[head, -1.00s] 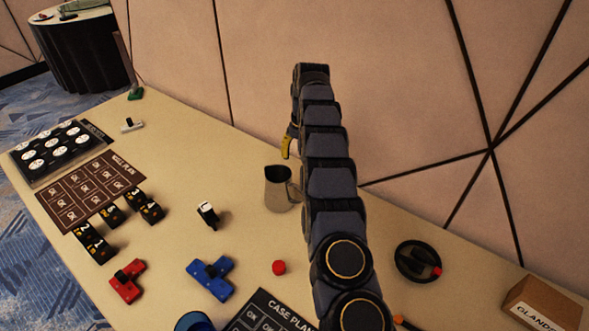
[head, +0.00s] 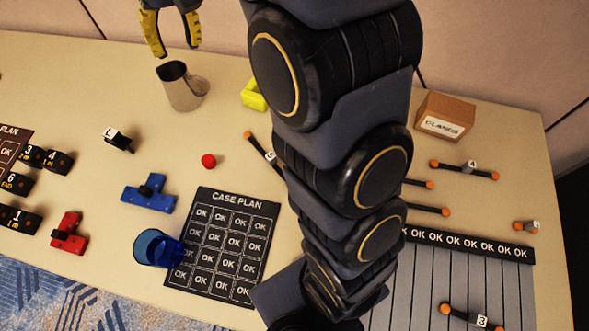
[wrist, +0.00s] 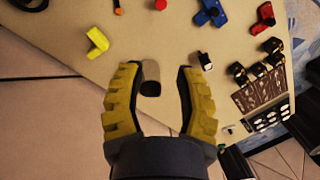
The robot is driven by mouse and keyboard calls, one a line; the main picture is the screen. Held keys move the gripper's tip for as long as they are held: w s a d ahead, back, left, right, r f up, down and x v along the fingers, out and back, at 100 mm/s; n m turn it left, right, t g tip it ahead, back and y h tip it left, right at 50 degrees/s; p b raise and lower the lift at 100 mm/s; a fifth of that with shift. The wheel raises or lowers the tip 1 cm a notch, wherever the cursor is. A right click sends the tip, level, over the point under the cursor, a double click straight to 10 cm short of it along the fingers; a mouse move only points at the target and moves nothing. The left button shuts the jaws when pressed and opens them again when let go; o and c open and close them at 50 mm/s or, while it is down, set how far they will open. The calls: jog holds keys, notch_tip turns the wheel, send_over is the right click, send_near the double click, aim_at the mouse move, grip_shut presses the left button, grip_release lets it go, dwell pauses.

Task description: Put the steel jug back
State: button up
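The steel jug (head: 184,88) stands upright on the beige table, its handle toward the right in the head view. My gripper (head: 171,48) is open, with yellow fingers pointing down, above and just behind the jug in that view. In the wrist view the jug (wrist: 151,78) shows beyond the open fingers (wrist: 160,85), between them and nearer the left one. The fingers appear apart from the jug and hold nothing.
Near the jug are a yellow block (head: 254,96), a red cap (head: 209,161), a black-and-white piece (head: 118,140) and a blue block (head: 149,193). A blue cup (head: 155,248) stands by the case plan board (head: 222,244). A cardboard box (head: 444,117) is at the back right. The wall runs behind.

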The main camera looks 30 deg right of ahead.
jog(key=s+d+f, duration=0.1)
jog(key=s, duration=1.3)
jog(key=s+d+f+h, duration=0.1)
jog(key=s+d, duration=0.1)
jog(key=s, duration=1.1)
jog(key=shift+s+f+g+h, duration=0.15)
jog(key=shift+s+g+h, duration=0.15)
jog(key=shift+s+g, duration=0.1)
